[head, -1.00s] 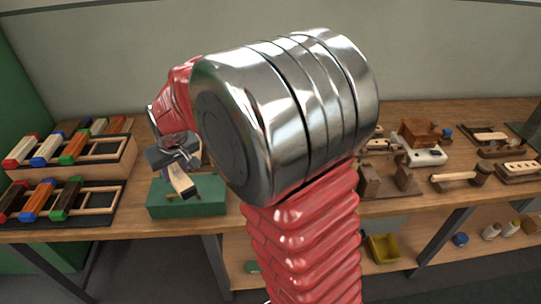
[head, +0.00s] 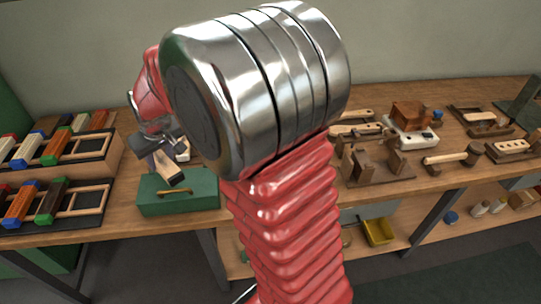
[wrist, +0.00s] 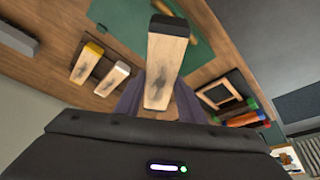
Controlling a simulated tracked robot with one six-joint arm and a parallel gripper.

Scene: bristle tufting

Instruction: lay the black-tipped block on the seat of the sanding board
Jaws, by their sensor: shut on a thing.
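The black-tipped block (wrist: 166,68) is pale wood with a dark smudge and a black end. My gripper (wrist: 158,104) is shut on its near end, and the black end points away from the wrist. In the head view the block (head: 170,172) hangs tilted from my gripper (head: 160,158), above or just behind a green case. Two dark boards at the left, upper (head: 88,149) and lower (head: 86,198), carry colour-ended blocks and an empty light wooden frame each. I cannot tell which one is the sanding board. My arm hides the middle of the bench.
The green case (head: 150,203) with a handle stands at the bench's front edge. In the wrist view a yellow-ended block (wrist: 86,64) and a white-ended block (wrist: 112,79) are on the bench. Wooden fixtures (head: 375,165) and a mallet (head: 452,157) stand at the right.

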